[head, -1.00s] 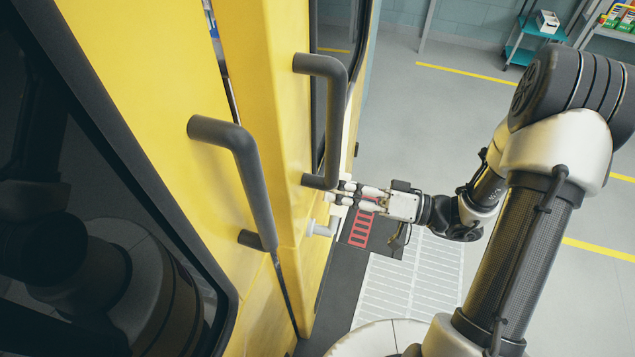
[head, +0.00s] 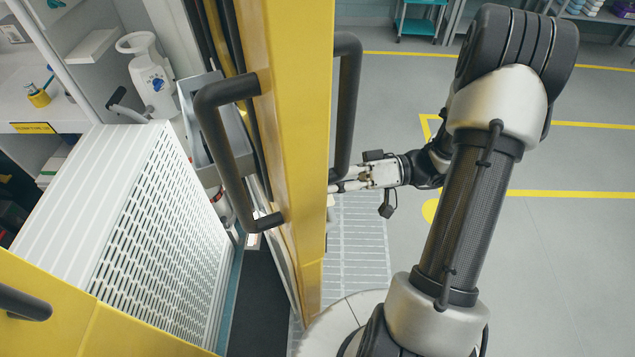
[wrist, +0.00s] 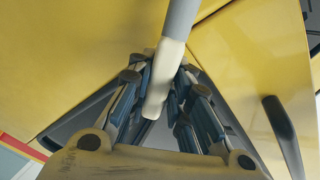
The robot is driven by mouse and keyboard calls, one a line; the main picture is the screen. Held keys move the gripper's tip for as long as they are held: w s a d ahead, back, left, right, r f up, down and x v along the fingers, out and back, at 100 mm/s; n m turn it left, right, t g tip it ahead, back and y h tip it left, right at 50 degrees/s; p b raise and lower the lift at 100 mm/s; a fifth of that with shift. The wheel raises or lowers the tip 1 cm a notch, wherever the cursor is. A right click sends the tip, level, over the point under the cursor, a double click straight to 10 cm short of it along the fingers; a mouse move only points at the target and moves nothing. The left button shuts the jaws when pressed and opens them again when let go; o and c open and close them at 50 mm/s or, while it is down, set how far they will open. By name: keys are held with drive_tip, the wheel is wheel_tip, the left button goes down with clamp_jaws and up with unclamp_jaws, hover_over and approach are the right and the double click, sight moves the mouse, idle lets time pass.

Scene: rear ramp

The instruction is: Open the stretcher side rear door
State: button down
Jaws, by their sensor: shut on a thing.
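The yellow rear door (head: 300,130) stands swung out, seen nearly edge-on in the head view, with the vehicle's inside showing to its left. A dark bar handle (head: 347,100) is on its right face, and another dark handle (head: 232,145) shows on its left side. My gripper (head: 334,187) is at the lower end of the right handle, its fingertips partly hidden by the door edge. In the wrist view my gripper (wrist: 160,105) is shut on a bar, which looks like the door handle (wrist: 176,35), grey above and pale at its lower end. A dark handle (wrist: 282,135) is on the yellow panel at right.
Inside the vehicle are a white slatted unit (head: 165,215), a white suction-like device (head: 150,75) and a shelf. A yellow panel with a dark handle (head: 22,303) is at the lower left. The grey floor (head: 560,250) right of my arm is clear.

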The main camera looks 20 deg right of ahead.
drive_tip(key=shift+d, duration=0.5)
drive_tip(key=shift+a, duration=0.3)
drive_tip(key=c, duration=1.5)
unclamp_jaws()
drive_tip(key=v, duration=1.2)
